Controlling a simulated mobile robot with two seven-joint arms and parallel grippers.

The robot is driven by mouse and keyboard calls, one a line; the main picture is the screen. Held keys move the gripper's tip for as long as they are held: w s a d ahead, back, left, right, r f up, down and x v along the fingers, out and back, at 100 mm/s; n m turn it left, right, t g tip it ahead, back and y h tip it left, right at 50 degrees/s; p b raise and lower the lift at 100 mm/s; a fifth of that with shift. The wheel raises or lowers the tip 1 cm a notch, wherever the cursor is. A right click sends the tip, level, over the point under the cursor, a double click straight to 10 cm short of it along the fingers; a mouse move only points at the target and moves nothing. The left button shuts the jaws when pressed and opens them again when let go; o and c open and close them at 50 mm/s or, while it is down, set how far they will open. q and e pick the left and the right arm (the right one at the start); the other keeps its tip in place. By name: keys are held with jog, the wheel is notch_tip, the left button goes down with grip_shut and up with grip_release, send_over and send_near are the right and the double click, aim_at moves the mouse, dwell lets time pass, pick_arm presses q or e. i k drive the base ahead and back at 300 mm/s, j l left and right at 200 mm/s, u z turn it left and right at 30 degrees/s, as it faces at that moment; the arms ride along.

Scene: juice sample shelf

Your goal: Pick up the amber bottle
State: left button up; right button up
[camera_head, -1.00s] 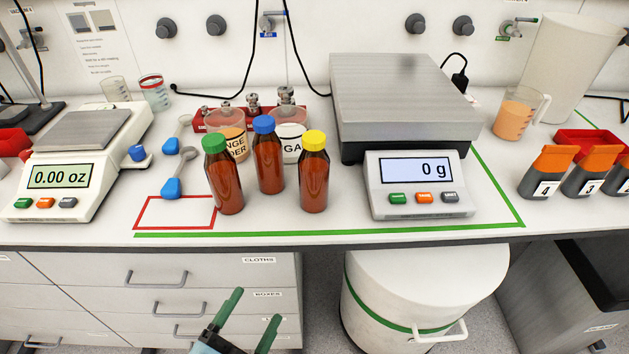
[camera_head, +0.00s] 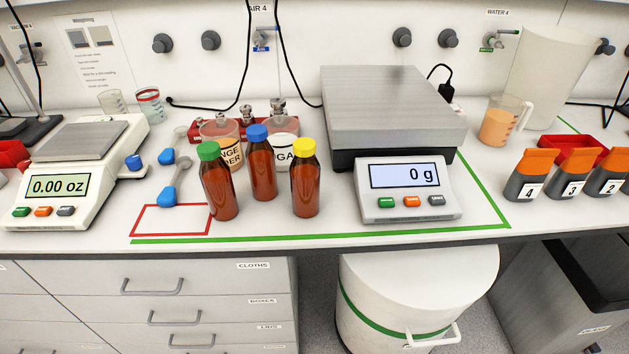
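Three amber bottles stand upright, close together, near the front of the bench in the head view. The green-capped amber bottle (camera_head: 218,186) is at the left, the blue-capped amber bottle (camera_head: 262,167) is a little farther back in the middle, and the yellow-capped amber bottle (camera_head: 305,183) is at the right. Neither gripper shows in the current view. The bottles stand free, with nothing holding them.
A scale reading 0 g (camera_head: 408,189) stands just right of the bottles, a smaller scale (camera_head: 62,186) at left. Labelled jars (camera_head: 284,150) stand behind. A red outlined square (camera_head: 170,219) is bare. Orange-capped containers (camera_head: 530,175) are at right.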

aim_at(305, 168)
jog(key=z, duration=1.25)
jog(key=k+j+z, duration=0.1)
jog(key=z, duration=0.3)
jog(key=k+j, duration=0.65)
jog(key=j, duration=0.1)
